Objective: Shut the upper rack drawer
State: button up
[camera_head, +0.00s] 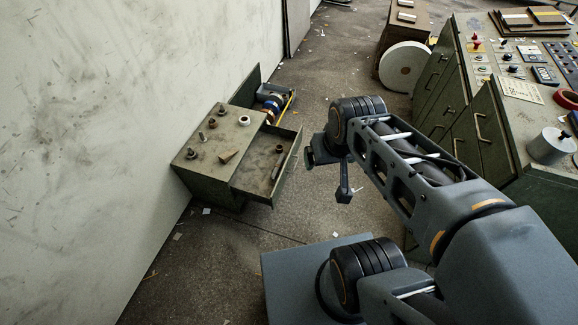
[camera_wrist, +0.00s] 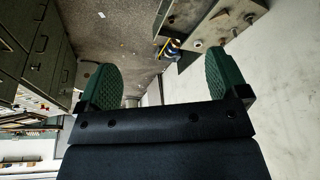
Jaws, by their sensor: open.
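The upper rack drawer (camera_head: 257,176) stands pulled out from a low green metal rack (camera_head: 205,180) against the wall. Its front panel (camera_head: 289,163) faces right, toward my arm, and a small dark piece lies inside. My gripper (camera_head: 328,172) hangs just right of that panel in the head view, apart from it. In the wrist view my gripper (camera_wrist: 162,84) shows two green-padded fingers spread wide with nothing between them. The rack (camera_wrist: 222,22) also shows at the top right there, beyond the right finger. Any lower drawer is hidden.
A bin with blue rolls (camera_head: 270,97) sits behind the rack top, which carries several small parts. A white reel (camera_head: 405,67) stands on the floor behind. A green control console (camera_head: 500,130) lines the right. Floor between rack and console is mostly clear.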

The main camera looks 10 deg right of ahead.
aim_at(252, 179)
jog(key=k, duration=0.6)
jog(key=u, duration=0.75)
jog(key=i, duration=1.15)
jog(key=z, duration=0.3)
